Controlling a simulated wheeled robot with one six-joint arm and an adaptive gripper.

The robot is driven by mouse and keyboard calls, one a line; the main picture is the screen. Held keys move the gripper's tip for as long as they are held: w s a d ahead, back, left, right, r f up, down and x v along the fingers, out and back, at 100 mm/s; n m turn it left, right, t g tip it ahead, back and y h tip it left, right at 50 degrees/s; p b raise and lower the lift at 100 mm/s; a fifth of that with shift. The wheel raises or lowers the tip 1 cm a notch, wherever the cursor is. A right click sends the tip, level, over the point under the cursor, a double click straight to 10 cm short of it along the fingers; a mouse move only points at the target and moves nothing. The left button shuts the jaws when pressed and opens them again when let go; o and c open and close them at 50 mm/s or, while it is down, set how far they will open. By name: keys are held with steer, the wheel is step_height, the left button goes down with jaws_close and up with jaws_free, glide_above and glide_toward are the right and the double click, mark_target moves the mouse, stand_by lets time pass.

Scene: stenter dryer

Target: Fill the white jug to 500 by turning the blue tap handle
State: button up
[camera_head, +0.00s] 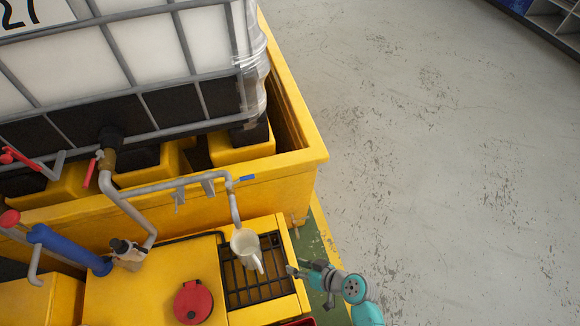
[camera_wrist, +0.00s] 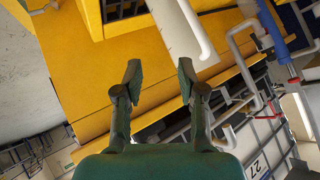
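The white jug (camera_head: 243,246) stands on a dark grate at the front of the yellow stand, with its mouth facing up and its handle at the lower right. The grey tap spout (camera_head: 235,212) ends just above the jug's mouth. The small blue tap handle (camera_head: 247,178) sticks out to the right at the top of this pipe. My gripper (camera_head: 291,270) is to the right of the jug, apart from it. In the wrist view my gripper (camera_wrist: 160,77) is open and empty, with the white jug (camera_wrist: 174,32) beyond its fingers. The fill level and marks cannot be read.
A caged white tank (camera_head: 150,50) sits in a yellow bund (camera_head: 285,180) behind the tap. Left are pipes with red handles (camera_head: 91,173), a blue pipe (camera_head: 70,248) and a red cap (camera_head: 193,302). The floor (camera_head: 440,150) to the right is clear.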

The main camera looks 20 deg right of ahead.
steer(key=w+a+r+n+y, duration=0.1)
steer(key=w+r+n+y, duration=0.15)
steer(key=w, duration=0.35)
steer(key=n+g+y, duration=0.8)
steer(key=n+y, duration=0.1)
steer(key=n, duration=0.2)
glide_toward(250, 177)
steer(key=shift+w+d+h, duration=0.2)
steer(key=shift+d+h, duration=0.05)
steer(key=shift+d, duration=0.2)
steer(key=shift+a, duration=0.1)
steer(key=shift+a, duration=5.3)
jaws_close()
